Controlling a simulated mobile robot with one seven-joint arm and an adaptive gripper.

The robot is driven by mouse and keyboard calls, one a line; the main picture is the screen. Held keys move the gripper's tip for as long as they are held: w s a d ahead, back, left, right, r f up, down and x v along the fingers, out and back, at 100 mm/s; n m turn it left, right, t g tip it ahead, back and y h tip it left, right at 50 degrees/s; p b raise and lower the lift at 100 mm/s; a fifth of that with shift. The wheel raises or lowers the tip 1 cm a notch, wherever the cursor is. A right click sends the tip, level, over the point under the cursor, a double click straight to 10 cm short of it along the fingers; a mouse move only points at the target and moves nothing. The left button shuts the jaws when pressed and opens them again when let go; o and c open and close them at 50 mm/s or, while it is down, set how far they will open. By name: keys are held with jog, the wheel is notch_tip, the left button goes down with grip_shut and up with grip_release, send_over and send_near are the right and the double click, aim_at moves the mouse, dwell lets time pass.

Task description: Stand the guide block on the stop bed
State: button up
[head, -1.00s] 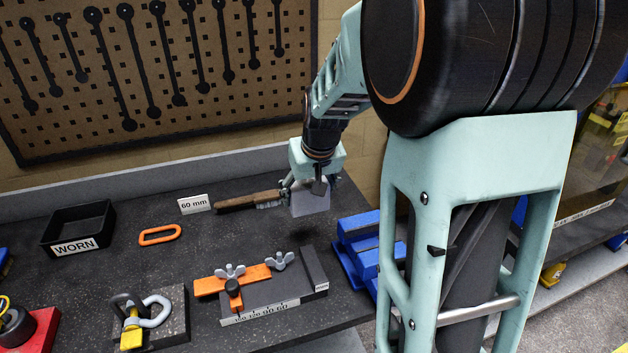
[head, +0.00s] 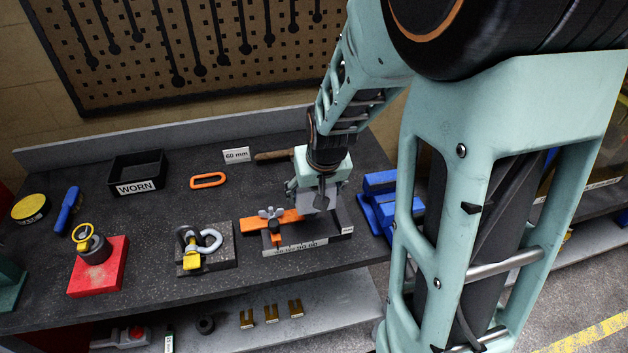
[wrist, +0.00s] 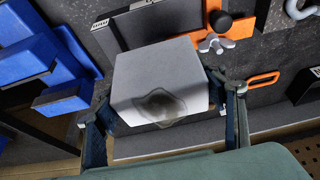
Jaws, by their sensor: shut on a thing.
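My gripper (head: 318,194) is shut on a light grey guide block (wrist: 158,72). In the wrist view the block sits between the two fingers (wrist: 165,112), with a dark rounded mark on its near face. In the head view my gripper covers much of it. The bed (wrist: 160,22) is partly hidden behind the block in the wrist view.
A blue vise-like object (head: 378,195) stands close to the right. A wooden-handled tool (head: 273,156) and a "60 mm" sign (head: 237,155) are behind. A shackle on a dark block (head: 205,248), an orange ring (head: 208,181) and a WORN tray (head: 137,172) are left.

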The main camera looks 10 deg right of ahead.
jog(key=shift+w, duration=0.15)
notch_tip(320, 180, down, 9)
jog(key=b, duration=0.8)
dwell(0.4)
jog(key=shift+f+b, duration=0.45)
jog(key=shift+b, duration=0.25)
jog(key=o, duration=2.1)
jog(key=shift+o, duration=0.2)
jog(key=shift+s, duration=0.2)
